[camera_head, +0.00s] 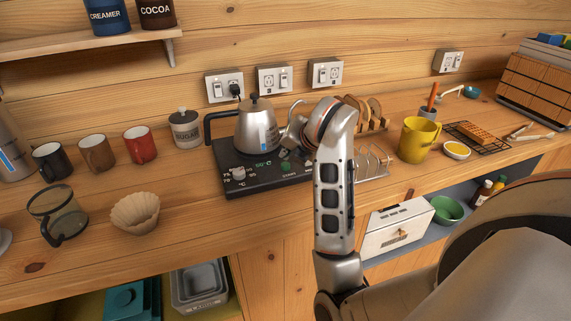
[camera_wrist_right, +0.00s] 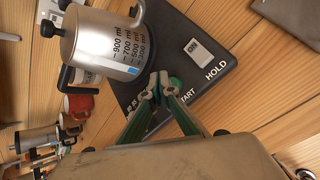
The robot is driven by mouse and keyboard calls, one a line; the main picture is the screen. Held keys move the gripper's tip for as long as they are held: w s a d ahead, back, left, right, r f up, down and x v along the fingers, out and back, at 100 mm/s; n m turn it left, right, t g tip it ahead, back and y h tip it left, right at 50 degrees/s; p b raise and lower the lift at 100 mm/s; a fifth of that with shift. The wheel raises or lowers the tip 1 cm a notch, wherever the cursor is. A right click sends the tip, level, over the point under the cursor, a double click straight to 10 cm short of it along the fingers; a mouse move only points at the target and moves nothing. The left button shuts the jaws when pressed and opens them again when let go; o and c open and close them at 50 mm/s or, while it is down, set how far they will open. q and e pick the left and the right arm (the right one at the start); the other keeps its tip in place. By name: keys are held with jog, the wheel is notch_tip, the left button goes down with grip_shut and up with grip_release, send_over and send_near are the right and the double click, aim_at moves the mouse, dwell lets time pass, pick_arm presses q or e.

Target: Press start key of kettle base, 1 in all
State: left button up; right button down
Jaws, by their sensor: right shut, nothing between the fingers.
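The black kettle base (camera_head: 262,183) sits on the wooden counter, with a steel kettle (camera_head: 257,128) standing on it. The kettle (camera_wrist_right: 97,42) and base (camera_wrist_right: 178,30) also show in the right wrist view. The START label (camera_wrist_right: 186,101) is beside my right gripper (camera_wrist_right: 158,84), whose green fingers are shut and empty at the base's panel. The start key itself seems hidden by the fingers; I cannot tell whether they touch it. In the head view my right arm comes down over the base's right end. My left gripper is not in view.
A white switch (camera_wrist_right: 207,52) sits by the HOLD label. A sugar jar (camera_head: 185,128) and several mugs stand left of the base. A toast rack (camera_head: 372,160) and a yellow jug (camera_head: 418,140) stand to the right. A glass pot (camera_head: 58,212) and paper filter (camera_head: 135,212) are at front left.

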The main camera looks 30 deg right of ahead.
aim_at(287, 165)
jog(key=shift+f, duration=0.1)
jog(key=shift+f+b, duration=0.35)
jog(key=shift+f+b, duration=0.4)
jog(key=shift+f, duration=0.1)
dwell(0.8)
dwell(0.3)
jog(key=shift+r+p, duration=0.75)
jog(key=shift+r, duration=0.15)
jog(key=shift+r+p, duration=2.1)
jog(key=shift+r, duration=0.5)
